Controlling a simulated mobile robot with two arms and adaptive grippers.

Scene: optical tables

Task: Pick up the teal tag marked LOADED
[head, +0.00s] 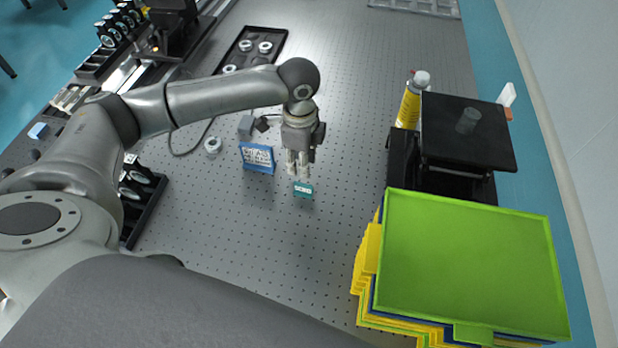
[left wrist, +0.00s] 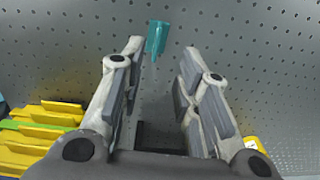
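The teal tag (head: 303,190) stands on the perforated grey table top in the middle of the head view, with pale lettering on its face too small to read surely. My left gripper (head: 298,175) is right by it, pointing down, its fingertips just above and behind the tag in that view. In the left wrist view the tag (left wrist: 157,38) shows edge-on beyond the fingertips, in line with the gap between them. The left gripper (left wrist: 160,62) is open there, with nothing between its fingers. My right gripper is in neither view.
A blue sign (head: 257,157) stands just left of the tag. A white ring-like part (head: 212,145) lies farther left. A stack of trays with a green top (head: 470,262), a black device (head: 467,135) and a yellow bottle (head: 411,100) stand at the right.

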